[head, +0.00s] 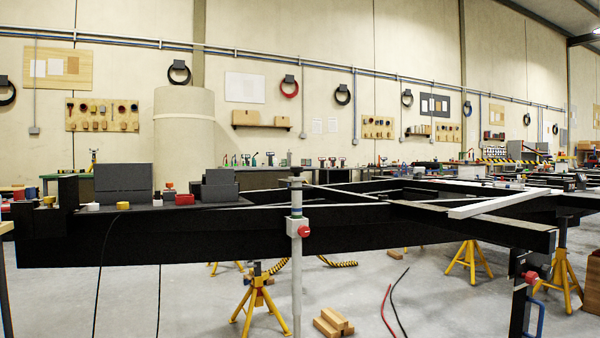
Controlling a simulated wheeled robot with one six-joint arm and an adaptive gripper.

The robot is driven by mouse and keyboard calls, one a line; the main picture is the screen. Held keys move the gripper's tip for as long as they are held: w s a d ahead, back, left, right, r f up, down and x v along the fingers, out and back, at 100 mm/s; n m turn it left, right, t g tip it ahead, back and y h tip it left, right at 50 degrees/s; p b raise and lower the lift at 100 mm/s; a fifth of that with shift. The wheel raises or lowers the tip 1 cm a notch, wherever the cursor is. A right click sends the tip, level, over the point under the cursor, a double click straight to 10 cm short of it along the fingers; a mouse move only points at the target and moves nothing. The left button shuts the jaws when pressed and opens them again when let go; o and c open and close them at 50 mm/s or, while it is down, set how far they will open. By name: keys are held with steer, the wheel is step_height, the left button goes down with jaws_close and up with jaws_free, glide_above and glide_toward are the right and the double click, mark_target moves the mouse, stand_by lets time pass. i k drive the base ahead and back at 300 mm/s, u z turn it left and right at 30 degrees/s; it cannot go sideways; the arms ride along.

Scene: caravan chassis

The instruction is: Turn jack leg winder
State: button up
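The black caravan chassis (180,240) stretches across the view. A grey upright post (297,275) stands at its near side, with a pale clamp block and a red knob (304,231) on it. At the right, a dark leg (517,305) hangs below the end of a chassis beam. It has a red knob (531,277) and a blue bent handle (541,318) beside it, cut off by the bottom edge. I cannot tell for certain which of these parts is the jack leg winder. My gripper is not in view.
Yellow stands (257,300) are on the floor under the chassis, with more at the right (468,262). Wooden blocks (333,322) and red and black cables (389,310) lie on the grey floor. Workbenches with tools line the back wall.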

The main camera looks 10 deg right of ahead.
mark_target(298, 170)
steer(key=u, duration=0.95)
steer(key=i, duration=1.25)
steer(key=z, duration=0.35)
steer(key=i, duration=0.8)
steer(key=z, duration=0.65)
